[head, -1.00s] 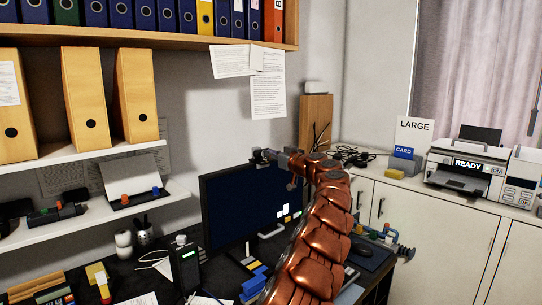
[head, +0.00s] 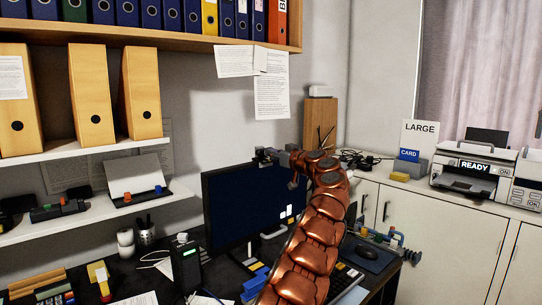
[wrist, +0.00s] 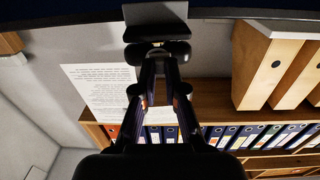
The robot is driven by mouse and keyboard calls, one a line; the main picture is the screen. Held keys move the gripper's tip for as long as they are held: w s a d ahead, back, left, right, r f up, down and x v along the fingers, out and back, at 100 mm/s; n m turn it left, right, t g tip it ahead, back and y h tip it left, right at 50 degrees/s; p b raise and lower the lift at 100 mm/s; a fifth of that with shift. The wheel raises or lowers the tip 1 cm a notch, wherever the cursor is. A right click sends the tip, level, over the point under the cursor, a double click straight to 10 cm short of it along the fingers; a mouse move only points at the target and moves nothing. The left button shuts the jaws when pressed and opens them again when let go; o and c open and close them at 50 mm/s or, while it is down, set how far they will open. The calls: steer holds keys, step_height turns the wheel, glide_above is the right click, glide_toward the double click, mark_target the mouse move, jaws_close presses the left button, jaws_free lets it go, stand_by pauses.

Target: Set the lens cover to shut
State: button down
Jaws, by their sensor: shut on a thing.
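The monitor (head: 235,208) stands on the dark desk. A small dark device (head: 262,155), which looks like a webcam, sits at its top edge. My gripper (head: 277,156) is at that device, reaching in from the right. In the wrist view, my gripper (wrist: 158,52) has its fingers drawn together at a dark, rounded part below a grey block (wrist: 157,14), beside the monitor's dark edge (wrist: 60,20). It is shut on a small part there, likely the lens cover. The fingers hide that part, so I cannot tell the cover's position.
Papers (head: 270,95) hang on the wall behind. A shelf of binders (head: 170,37) is above, and wooden file boxes (head: 141,92) stand on the left shelf. A black device (head: 186,265) stands on the desk. A printer (head: 466,178) is on the right cabinet.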

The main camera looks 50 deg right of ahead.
steer(key=c, duration=1.2)
jaws_free()
steer(key=s+a, duration=0.1)
steer(key=s, duration=1)
steer(key=shift+s+a, duration=0.3)
steer(key=shift+s, duration=0.05)
stand_by(0.4)
